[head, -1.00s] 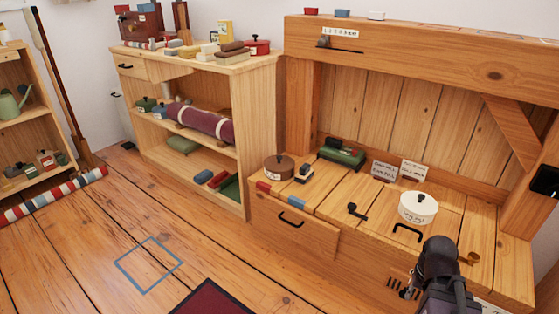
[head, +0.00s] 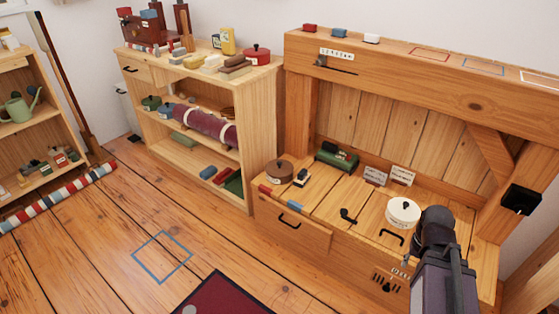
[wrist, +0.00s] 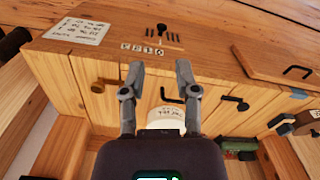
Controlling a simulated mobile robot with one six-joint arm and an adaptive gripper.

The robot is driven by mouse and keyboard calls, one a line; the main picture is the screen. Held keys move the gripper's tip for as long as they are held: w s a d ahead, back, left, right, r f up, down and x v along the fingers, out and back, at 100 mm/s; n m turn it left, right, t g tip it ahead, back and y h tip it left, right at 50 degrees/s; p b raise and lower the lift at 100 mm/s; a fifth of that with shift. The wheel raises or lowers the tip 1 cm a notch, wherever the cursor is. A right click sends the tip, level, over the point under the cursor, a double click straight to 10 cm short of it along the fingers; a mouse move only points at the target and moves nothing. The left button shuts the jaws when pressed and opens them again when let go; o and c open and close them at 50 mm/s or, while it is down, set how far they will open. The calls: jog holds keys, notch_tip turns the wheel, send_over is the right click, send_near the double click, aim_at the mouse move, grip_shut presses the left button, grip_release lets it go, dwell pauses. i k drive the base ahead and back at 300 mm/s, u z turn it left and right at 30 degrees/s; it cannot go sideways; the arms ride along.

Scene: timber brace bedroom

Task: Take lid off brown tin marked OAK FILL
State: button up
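A round brown tin (head: 279,174) with a knobbed lid on top stands at the left end of the wooden bench. Its label is too small to read in the head view. In the wrist view the brown tin (wrist: 305,124) with a pale label is cut by the right edge. A white lidded tin (head: 403,213) stands on the right part of the bench; it shows partly between my fingers in the wrist view (wrist: 163,118). My gripper (wrist: 157,75) is open and empty, above the bench's right side, well away from the brown tin. Its fingertips are hidden in the head view.
A green object (head: 337,157) and a small dark block (head: 301,177) stand near the brown tin. A black crank handle (head: 348,215) lies between the tins. Two cards (head: 375,175) stand behind. A brace (head: 492,160) and upper beam (head: 430,82) bound the bench.

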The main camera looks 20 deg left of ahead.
aim_at(276, 169)
jog(key=z, duration=0.2)
jog(key=k, duration=0.55)
jog(key=u, duration=1.45)
jog(key=i, duration=1.25)
jog(key=u, duration=0.05)
